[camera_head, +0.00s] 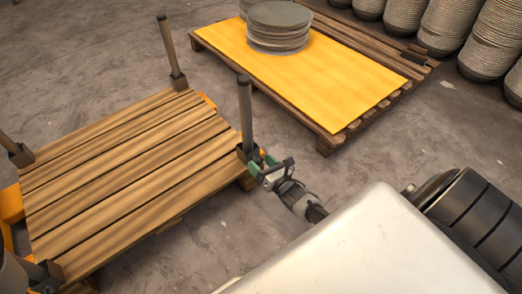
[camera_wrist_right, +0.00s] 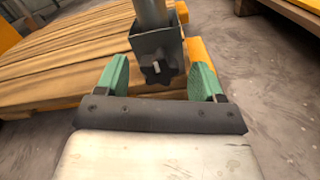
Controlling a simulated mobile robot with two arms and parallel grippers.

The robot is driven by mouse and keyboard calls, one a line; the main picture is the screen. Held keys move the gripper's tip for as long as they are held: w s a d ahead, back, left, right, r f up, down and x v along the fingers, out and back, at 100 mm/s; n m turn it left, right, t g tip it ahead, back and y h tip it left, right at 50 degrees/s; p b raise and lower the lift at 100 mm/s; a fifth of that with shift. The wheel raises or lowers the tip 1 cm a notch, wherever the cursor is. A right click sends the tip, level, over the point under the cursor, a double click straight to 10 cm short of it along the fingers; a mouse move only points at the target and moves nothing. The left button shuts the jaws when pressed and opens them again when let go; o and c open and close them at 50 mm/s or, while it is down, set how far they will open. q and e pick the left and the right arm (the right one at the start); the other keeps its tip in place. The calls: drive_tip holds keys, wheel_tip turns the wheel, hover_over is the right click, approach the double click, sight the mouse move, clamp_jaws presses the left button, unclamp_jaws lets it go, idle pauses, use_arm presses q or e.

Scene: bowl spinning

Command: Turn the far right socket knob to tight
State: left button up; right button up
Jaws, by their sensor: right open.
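A wooden slatted platform (camera_head: 130,170) has upright grey posts in dark sockets at its corners. My right gripper (camera_head: 265,166) is at the socket (camera_head: 241,153) on the platform's right corner in the head view. In the right wrist view this socket (camera_wrist_right: 172,42) holds its grey post (camera_wrist_right: 151,14). A dark lobed knob (camera_wrist_right: 158,68) with a light bar at its centre is on the socket's near face. The open green fingers of my right gripper (camera_wrist_right: 158,80) are on either side of the knob, with gaps visible. My left gripper is not in view.
A pallet with a yellow sheet (camera_head: 350,90) and a stack of grey discs (camera_head: 279,27) stands behind to the right. Stacked bowls (camera_head: 450,25) line the back right. Another post (camera_head: 167,45) rises from the platform's far corner. Concrete floor (camera_head: 235,240) is bare between them.

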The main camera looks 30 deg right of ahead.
drive_tip(key=shift+w, duration=0.2)
drive_tip(key=c, duration=0.9)
